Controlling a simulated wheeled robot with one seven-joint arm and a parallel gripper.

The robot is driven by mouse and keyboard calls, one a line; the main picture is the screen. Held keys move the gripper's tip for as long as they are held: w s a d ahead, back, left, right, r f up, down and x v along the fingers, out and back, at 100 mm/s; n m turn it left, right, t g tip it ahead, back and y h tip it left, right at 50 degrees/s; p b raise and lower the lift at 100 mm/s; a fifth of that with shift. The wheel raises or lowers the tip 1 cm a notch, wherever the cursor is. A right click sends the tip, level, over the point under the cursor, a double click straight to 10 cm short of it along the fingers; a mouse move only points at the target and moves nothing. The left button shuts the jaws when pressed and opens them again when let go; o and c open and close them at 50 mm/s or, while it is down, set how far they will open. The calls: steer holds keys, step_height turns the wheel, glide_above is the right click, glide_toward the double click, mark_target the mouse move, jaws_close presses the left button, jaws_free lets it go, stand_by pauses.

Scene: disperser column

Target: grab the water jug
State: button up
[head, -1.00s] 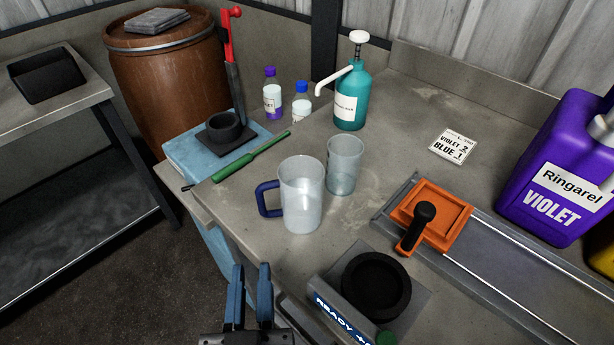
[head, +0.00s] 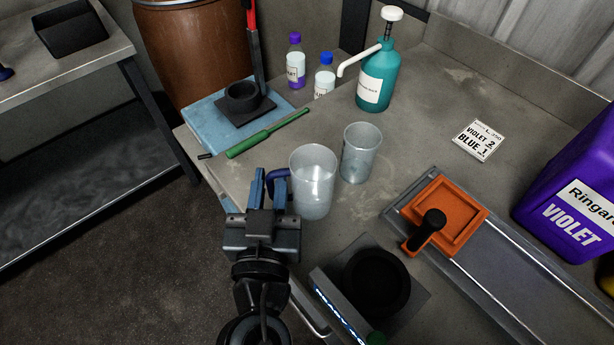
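The water jug (head: 314,190) is a translucent cup-shaped pitcher with a dark blue handle (head: 279,173) on its left side. It stands upright on the grey bench near the bench's left edge. My gripper (head: 268,179) is at the handle side of the jug, with its two blue fingers pointing away from me. The fingers look apart, with a gap between them. The right finger overlaps the handle in the picture and hides part of it. I cannot tell whether it touches the handle. The jug's body is clear of the fingers.
A clear beaker (head: 360,153) stands close to the jug's right. A black round plate on a scale (head: 374,283) is in front. A green tool (head: 267,134) lies behind. An orange tray (head: 446,217), a teal pump bottle (head: 378,78) and a violet canister (head: 570,190) stand farther off.

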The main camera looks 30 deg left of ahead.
mark_target(268, 174)
steer(key=shift+w, duration=0.15)
jaws_close()
steer(key=shift+r, duration=0.2)
stand_by(0.5)
steer(key=shift+r, duration=1.35)
steer(key=s+d+r+b, duration=0.2)
steer(key=s+r, duration=0.5)
steer(key=s, duration=0.4)
steer(key=shift+d+r, duration=0.4)
steer(key=shift+d, duration=0.35)
